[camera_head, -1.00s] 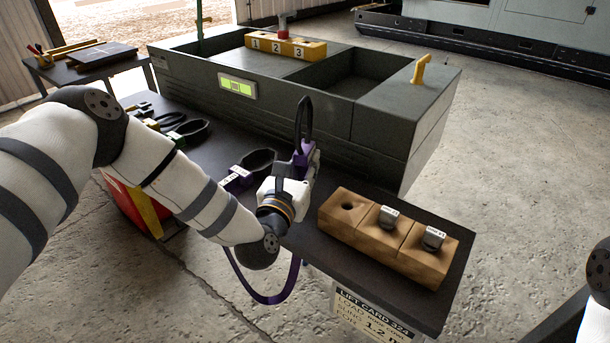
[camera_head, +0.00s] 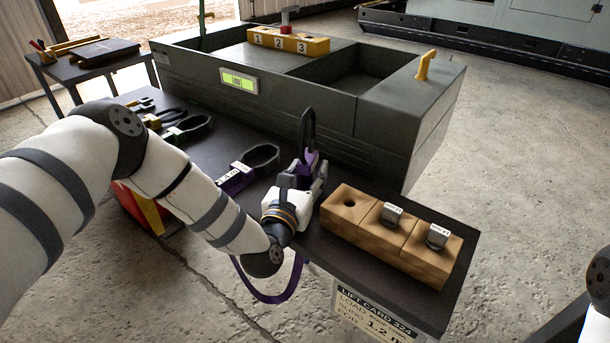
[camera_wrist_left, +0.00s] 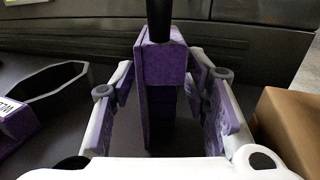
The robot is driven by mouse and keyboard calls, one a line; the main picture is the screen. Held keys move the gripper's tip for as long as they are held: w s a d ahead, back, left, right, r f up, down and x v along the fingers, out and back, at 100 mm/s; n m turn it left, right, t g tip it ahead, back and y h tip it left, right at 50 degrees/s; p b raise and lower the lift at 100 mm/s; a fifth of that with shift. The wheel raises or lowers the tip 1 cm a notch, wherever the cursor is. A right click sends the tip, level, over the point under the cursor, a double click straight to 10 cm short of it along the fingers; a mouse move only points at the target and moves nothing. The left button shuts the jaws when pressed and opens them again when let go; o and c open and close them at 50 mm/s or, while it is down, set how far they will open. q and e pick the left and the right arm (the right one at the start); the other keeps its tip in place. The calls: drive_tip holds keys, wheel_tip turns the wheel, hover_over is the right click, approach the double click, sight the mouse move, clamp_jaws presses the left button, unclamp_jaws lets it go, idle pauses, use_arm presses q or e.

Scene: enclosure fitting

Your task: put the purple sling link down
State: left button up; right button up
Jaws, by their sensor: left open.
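The purple sling link (camera_head: 309,160) stands upright on or just above the dark bench, its black loop (camera_head: 307,128) pointing up. A purple strap (camera_head: 268,298) hangs below the bench edge, beneath my wrist. My left gripper (camera_head: 304,176) is around the link. In the left wrist view the link (camera_wrist_left: 160,90) stands between the open fingers, with a gap visible on each side. Contact at its base is hidden. A second purple link (camera_head: 236,178) with a black loop and white label lies on the bench to the left. My right gripper is out of view.
A wooden block (camera_head: 388,236) with a hole and two grey tagged pieces stands close right of the gripper. A large dark grey enclosure (camera_head: 290,120) stands behind. More sling parts (camera_head: 185,130) lie at the bench's far left. A lift card (camera_head: 375,318) hangs at the front.

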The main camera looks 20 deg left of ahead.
use_arm(q)
drive_tip(key=shift+s+r, duration=0.25)
drive_tip(key=shift+r, duration=0.05)
drive_tip(key=s, duration=1.1)
drive_tip(key=shift+s+a+f+p, duration=0.1)
drive_tip(key=shift+s+a+p, duration=0.1)
drive_tip(key=shift+s+p, duration=0.15)
drive_tip(key=shift+w, duration=0.1)
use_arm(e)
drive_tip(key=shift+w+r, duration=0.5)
